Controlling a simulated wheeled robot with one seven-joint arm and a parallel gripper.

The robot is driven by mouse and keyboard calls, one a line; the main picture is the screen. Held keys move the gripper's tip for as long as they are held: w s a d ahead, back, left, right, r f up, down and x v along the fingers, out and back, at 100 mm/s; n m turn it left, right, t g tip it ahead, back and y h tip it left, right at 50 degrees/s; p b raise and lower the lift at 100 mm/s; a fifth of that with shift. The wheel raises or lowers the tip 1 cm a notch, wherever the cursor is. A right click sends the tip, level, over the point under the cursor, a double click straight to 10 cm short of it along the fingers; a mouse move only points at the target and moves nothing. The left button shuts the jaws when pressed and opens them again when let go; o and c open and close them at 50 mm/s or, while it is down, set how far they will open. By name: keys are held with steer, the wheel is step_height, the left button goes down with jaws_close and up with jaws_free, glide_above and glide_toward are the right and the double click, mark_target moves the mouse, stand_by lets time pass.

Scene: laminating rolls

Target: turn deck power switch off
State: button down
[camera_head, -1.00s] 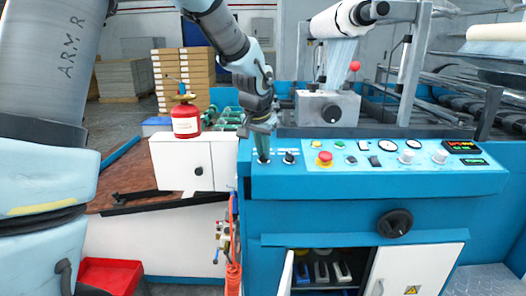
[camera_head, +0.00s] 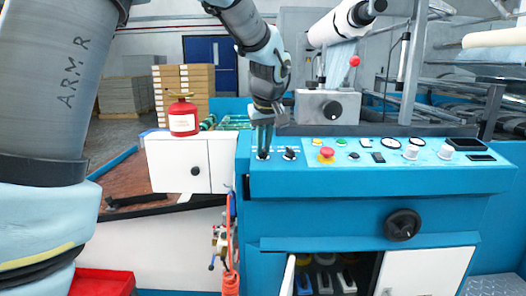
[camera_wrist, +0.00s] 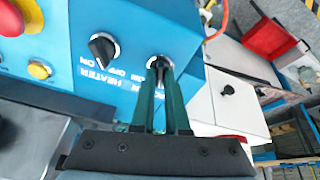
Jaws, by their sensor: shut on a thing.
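The deck power switch, a black rotary knob (camera_head: 263,156), is the leftmost control on the blue deck panel (camera_head: 360,185). My gripper (camera_head: 264,145) reaches down from above and is shut on this knob. In the wrist view, the two dark green fingers (camera_wrist: 165,80) close around the knob (camera_wrist: 158,62) in its silver ring, hiding part of it. A second black knob (camera_wrist: 103,48) sits beside it, with upside-down white lettering nearby that partly reads as heating, on and off. The two displays (camera_head: 467,144) at the panel's right end are dark.
A red mushroom button (camera_head: 326,153) on yellow and several dials and knobs lie further right. A red can (camera_head: 183,118) stands on a white cabinet (camera_head: 180,165) to the left. A grey box (camera_head: 328,106) with a knob rises behind the panel.

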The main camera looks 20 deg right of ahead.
steer(key=shift+f+n+y+b, duration=0.1)
steer(key=shift+n+y+b, duration=0.2)
steer(key=shift+n, duration=0.9)
steer(key=c, duration=0.9)
jaws_free()
steer(key=v, duration=1.1)
